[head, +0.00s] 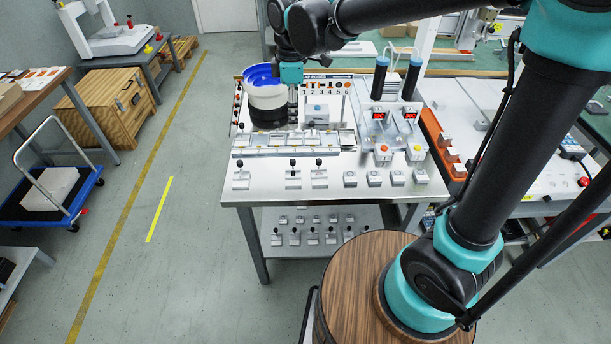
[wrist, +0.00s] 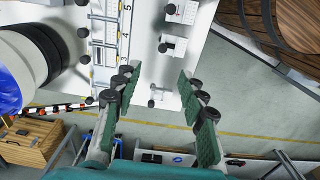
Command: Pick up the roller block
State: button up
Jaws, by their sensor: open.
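I cannot tell for sure which part is the roller block. Small pale blocks with black round tops stand along the front of the steel table: one at the left (head: 241,180) and two nearer the middle, the first (head: 293,180) beside the second (head: 319,179). The wrist view shows pale parts with black knobs, one (wrist: 173,46) beyond the fingers and a small one (wrist: 156,97) framed between them. My gripper (head: 293,112) is over the back of the table by the white drum; in the wrist view (wrist: 158,82) its green-padded fingers are apart with nothing held.
A white drum with a blue top (head: 266,97) stands beside my gripper. A numbered rail (head: 285,143) crosses the table. Grey blocks (head: 373,178) line the front right; two black-handled tools (head: 380,78) and an orange rack (head: 440,140) stand behind them.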

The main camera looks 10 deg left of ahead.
send_over(293, 160)
jog(key=f, duration=1.2)
jog(key=shift+w+d, duration=0.1)
jog(key=shift+w, duration=0.2)
jog(key=shift+s+f, duration=0.15)
jog(key=shift+f, duration=1.2)
jog(key=shift+s+f, duration=0.15)
jog(key=shift+f, duration=1.15)
jog(key=shift+c, duration=0.6)
grip_shut()
